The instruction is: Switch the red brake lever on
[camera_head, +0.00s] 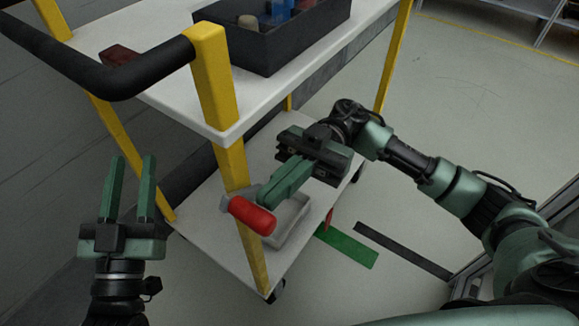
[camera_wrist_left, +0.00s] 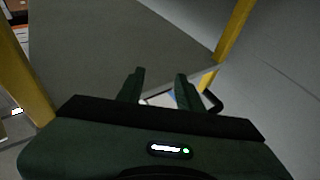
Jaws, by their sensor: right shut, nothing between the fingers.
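The red brake lever (camera_head: 252,215) shows in the head view as a thick red handle. It appears in front of a yellow post of the cart, near a light grey box-like part (camera_head: 290,222). My right gripper (camera_head: 268,196) is shut with nothing in it. Its fingertips are right beside the upper end of the red handle; I cannot tell whether they touch it. My left gripper (camera_head: 133,168) is open and empty, to the left of the cart. Its spread fingers also show in the left wrist view (camera_wrist_left: 159,82). The lever's mounting is partly hidden.
A cart with yellow posts (camera_head: 213,75), a white upper shelf (camera_head: 150,75) and a lower shelf (camera_head: 212,238) surrounds the lever area. A dark bin (camera_head: 285,40) stands on the upper shelf. A black handle bar (camera_head: 95,80) juts out left.

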